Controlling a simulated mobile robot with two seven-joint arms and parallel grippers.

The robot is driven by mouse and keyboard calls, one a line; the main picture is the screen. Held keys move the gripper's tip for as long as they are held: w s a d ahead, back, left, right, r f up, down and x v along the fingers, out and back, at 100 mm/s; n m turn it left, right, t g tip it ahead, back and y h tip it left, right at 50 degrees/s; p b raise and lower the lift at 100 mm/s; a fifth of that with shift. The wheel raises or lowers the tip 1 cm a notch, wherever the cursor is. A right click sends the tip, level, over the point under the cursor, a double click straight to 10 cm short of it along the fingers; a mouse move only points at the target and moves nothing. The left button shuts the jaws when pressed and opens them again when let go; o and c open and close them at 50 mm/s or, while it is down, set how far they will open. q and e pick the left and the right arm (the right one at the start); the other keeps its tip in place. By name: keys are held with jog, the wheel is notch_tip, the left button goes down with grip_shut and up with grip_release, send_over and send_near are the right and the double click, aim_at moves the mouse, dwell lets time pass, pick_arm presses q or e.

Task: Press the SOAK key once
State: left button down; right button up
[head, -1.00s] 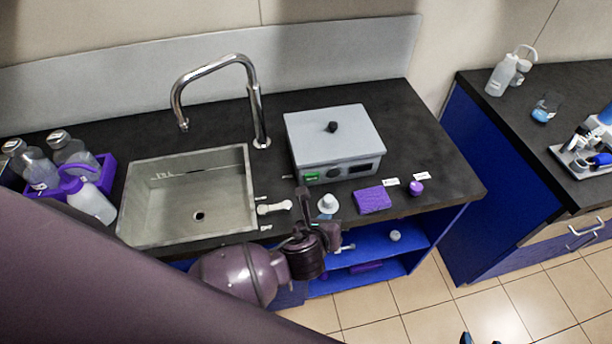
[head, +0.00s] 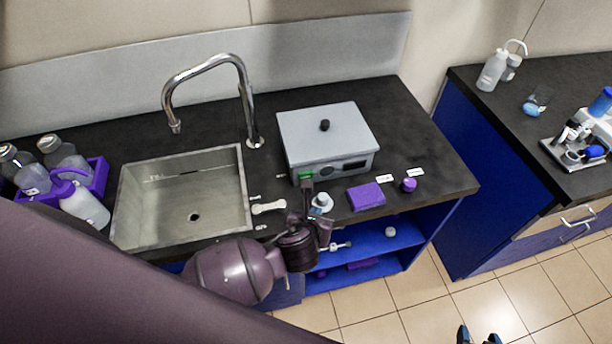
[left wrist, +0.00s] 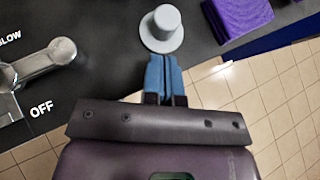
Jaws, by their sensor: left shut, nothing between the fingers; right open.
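The grey box (head: 330,137) with a black lid knob stands on the counter right of the sink. A small green display or key (head: 306,175) shows at the left of its front; no SOAK lettering is readable. My left gripper (head: 309,219) is in front of the box, over the counter's front edge; its fingertips are hard to make out there. In the left wrist view its blue fingers (left wrist: 165,74) are shut and empty, just short of a pale round knob (left wrist: 162,28). My right gripper (head: 479,337) shows only its fingertips, apart, at the bottom edge over the floor.
A lever handle (left wrist: 45,60) stands beside the lettering OFF and a partly cut-off word. A purple sponge (head: 366,196) and a purple knob (head: 408,185) are right of the pale knob. The sink (head: 135,208) and faucet (head: 247,105) are left; purple-rack bottles stand further left.

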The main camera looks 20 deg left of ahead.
pick_arm(q)
jog(key=shift+w+a, duration=0.7)
jog(key=shift+w, duration=0.35)
jog(key=shift+w+a, duration=0.75)
jog(key=shift+w, duration=0.35)
jog(key=shift+w+a, duration=0.7)
jog(key=shift+w, duration=0.35)
jog(key=shift+w+a, duration=0.25)
jog(key=shift+w, duration=0.1)
jog(key=shift+w+a, duration=0.2)
jog(key=shift+w, duration=0.15)
dwell(0.8)
jog(key=shift+s, duration=0.1)
jog(key=shift+s+d, duration=0.45)
jog(key=shift+s, duration=0.15)
jog(key=shift+s, duration=0.1)
jog(key=shift+s+d, duration=0.75)
jog(key=shift+s, duration=0.25)
jog(key=shift+s+d, duration=0.7)
jog(key=shift+s, duration=0.3)
